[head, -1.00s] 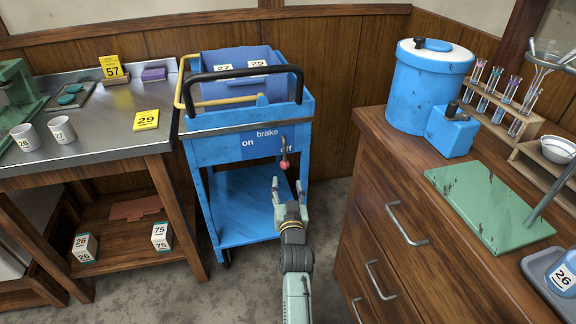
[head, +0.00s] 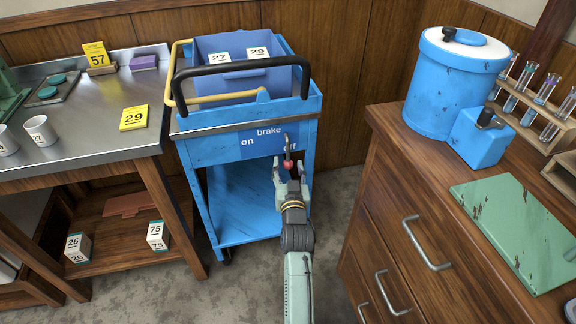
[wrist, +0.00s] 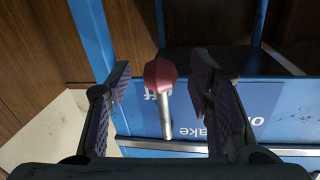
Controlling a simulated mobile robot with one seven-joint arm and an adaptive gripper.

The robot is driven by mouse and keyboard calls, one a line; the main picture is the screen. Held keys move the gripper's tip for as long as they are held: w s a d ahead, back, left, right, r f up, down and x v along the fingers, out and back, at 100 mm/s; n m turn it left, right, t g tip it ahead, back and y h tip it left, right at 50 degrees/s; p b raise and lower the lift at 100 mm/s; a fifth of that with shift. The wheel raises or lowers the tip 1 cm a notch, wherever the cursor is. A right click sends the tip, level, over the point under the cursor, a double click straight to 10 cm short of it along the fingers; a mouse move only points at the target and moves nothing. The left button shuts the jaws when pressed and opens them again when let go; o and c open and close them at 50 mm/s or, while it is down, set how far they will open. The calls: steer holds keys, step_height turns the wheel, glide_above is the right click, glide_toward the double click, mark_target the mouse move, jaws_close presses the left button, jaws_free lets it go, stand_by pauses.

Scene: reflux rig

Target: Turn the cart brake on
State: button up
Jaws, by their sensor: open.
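The blue cart (head: 205,153) stands between the steel-topped bench and the wooden drawers. Its front panel carries a label (head: 262,144) reading "brake", "on" at left and "off" at right. The brake lever, a short metal rod with a red knob (head: 288,163), hangs at the "off" side. My gripper (head: 290,174) is open at the lever. In the wrist view the red knob (wrist: 160,73) and rod (wrist: 166,115) show between the two open fingers (wrist: 160,92), with gaps on both sides. The wrist view shows the label (wrist: 235,112) upside down.
A black handle (head: 240,72) arches over the cart's front top, and a blue bin (head: 215,90) sits on it. The steel-topped bench (head: 85,130) stands close at left. The wooden drawers (head: 390,215) with metal handles stand close at right of my arm.

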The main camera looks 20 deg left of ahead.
steer(key=shift+c, duration=0.2)
jaws_close()
stand_by(0.3)
